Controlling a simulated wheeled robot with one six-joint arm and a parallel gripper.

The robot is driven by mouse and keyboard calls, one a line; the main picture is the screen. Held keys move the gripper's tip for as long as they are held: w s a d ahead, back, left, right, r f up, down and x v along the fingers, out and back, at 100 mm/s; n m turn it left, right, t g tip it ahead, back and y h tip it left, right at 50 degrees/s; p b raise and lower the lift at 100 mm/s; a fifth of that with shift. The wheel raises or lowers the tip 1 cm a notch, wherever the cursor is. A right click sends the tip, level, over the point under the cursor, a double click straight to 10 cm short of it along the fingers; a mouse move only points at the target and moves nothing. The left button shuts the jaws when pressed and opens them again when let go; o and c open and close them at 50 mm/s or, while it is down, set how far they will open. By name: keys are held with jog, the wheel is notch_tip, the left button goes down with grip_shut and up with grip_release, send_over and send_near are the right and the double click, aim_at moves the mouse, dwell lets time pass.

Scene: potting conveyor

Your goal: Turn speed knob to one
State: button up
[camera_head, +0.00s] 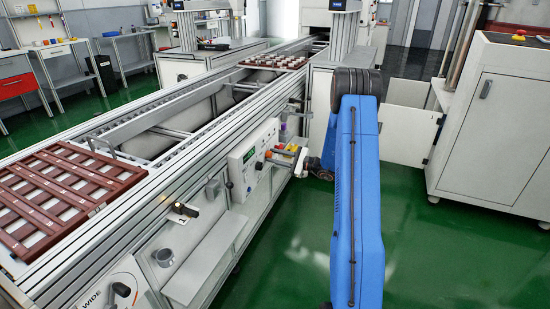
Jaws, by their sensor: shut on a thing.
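The control box (252,158) is a pale panel on the side of the conveyor frame, with a small green display and several small dark knobs and buttons. My gripper (273,156) reaches in from the right and meets the right part of this panel. Its fingers are shut on a small knob there, which I take to be the speed knob. The fingers hide the knob, so its pointer and any scale marks cannot be read.
The conveyor (190,120) runs from lower left to the back. A brown slotted tray (60,195) lies on its near end and another tray (275,62) farther along. A white cabinet (495,135) stands right; green floor between is clear.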

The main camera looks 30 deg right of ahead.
jog(key=o, duration=1)
jog(key=shift+o, duration=0.2)
jog(key=shift+s, duration=0.1)
jog(key=v, duration=1.7)
jog(key=shift+s+d+f, duration=0.1)
jog(key=shift+s+d, duration=0.05)
